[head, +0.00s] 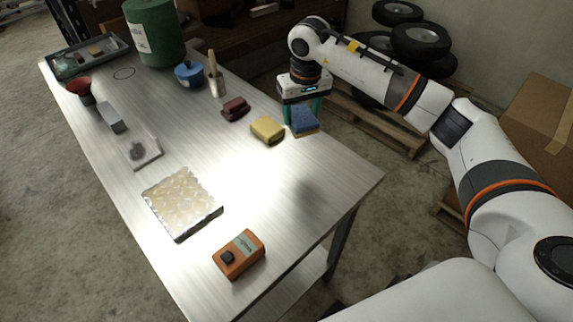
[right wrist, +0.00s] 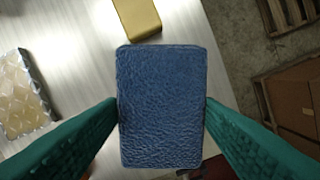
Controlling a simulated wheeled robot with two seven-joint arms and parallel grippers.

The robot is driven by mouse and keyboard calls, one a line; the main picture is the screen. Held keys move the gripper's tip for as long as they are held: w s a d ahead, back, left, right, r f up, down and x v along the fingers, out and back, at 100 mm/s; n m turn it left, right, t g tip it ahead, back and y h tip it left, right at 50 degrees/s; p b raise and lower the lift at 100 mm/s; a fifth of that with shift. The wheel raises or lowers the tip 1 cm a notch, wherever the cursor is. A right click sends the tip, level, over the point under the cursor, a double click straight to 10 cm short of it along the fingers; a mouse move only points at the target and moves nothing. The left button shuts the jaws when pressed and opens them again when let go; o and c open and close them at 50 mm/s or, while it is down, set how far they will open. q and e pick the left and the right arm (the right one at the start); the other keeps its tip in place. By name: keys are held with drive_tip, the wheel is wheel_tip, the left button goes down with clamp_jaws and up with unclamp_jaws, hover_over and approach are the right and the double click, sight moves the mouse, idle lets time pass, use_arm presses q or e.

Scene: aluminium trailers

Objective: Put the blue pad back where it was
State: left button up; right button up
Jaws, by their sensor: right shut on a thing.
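The blue pad (head: 304,120) is near the right edge of the metal table (head: 330,180) in the head view. My right gripper (head: 301,108) comes down on it from above. In the right wrist view the blue pad (right wrist: 161,105) fills the middle, and the green fingers of the right gripper (right wrist: 161,112) press on its left and right sides. I cannot tell whether the pad touches the table or hangs just above it. My left gripper is not in view.
A yellow pad (head: 267,130) lies just left of the blue one, and a dark red pad (head: 235,108) lies beyond it. A tread-plate piece (head: 182,203) and an orange box (head: 239,254) stand nearer. The table between them and the right edge is clear.

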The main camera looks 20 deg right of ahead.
sight(298, 116)
drive_tip(key=f+b, duration=0.1)
drive_tip(key=f, duration=0.1)
drive_tip(key=f+b, duration=0.1)
drive_tip(key=shift+w+a+f+b, duration=0.25)
drive_tip(key=shift+w+a+b, duration=0.05)
drive_tip(key=shift+f, duration=0.3)
wheel_tip(298, 116, down, 5)
drive_tip(key=shift+f+p, duration=0.1)
drive_tip(key=shift+p, duration=0.7)
wheel_tip(298, 116, down, 3)
drive_tip(key=shift+a+f+p, duration=0.1)
drive_tip(key=shift+f+p, duration=0.1)
drive_tip(key=shift+p, duration=0.25)
drive_tip(key=shift+f, duration=0.4)
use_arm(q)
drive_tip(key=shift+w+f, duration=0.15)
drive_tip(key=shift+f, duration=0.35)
use_arm(e)
drive_tip(key=shift+f, duration=0.1)
